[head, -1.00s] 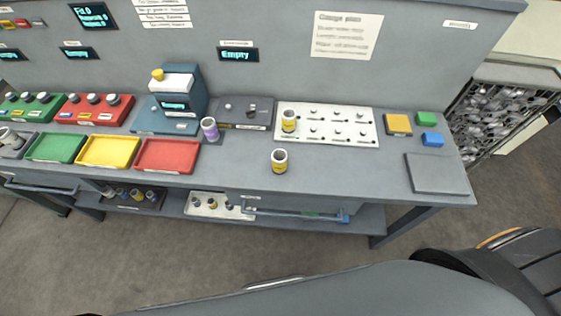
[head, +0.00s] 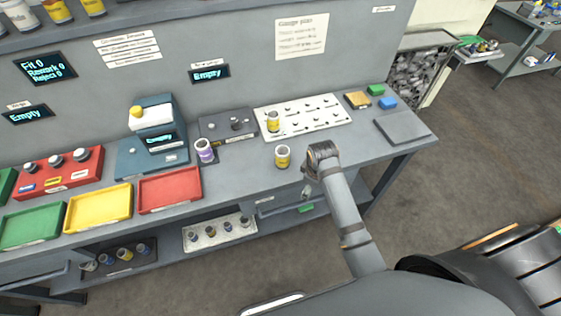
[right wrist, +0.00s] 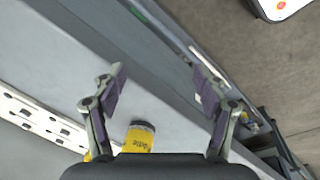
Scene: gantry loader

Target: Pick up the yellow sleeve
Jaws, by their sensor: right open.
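A yellow sleeve (head: 283,157) with a pale top rim stands upright on the grey bench near its front edge. A second yellow-banded sleeve (head: 273,121) stands on the white gauge board. My right gripper (head: 311,168) is just right of the nearer sleeve, apart from it, by the bench's front edge. In the right wrist view its two fingers (right wrist: 160,84) are spread with nothing between the tips. A yellow sleeve (right wrist: 139,138) shows there near the palm, its lower part hidden. My left gripper is in neither current view.
The white gauge board (head: 335,123) with several pegs lies behind the nearer sleeve. A purple-banded sleeve (head: 205,150) and a red tray (head: 169,190) stand to the left. A grey pad (head: 402,127) lies at the right end. Bench around the nearer sleeve is clear.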

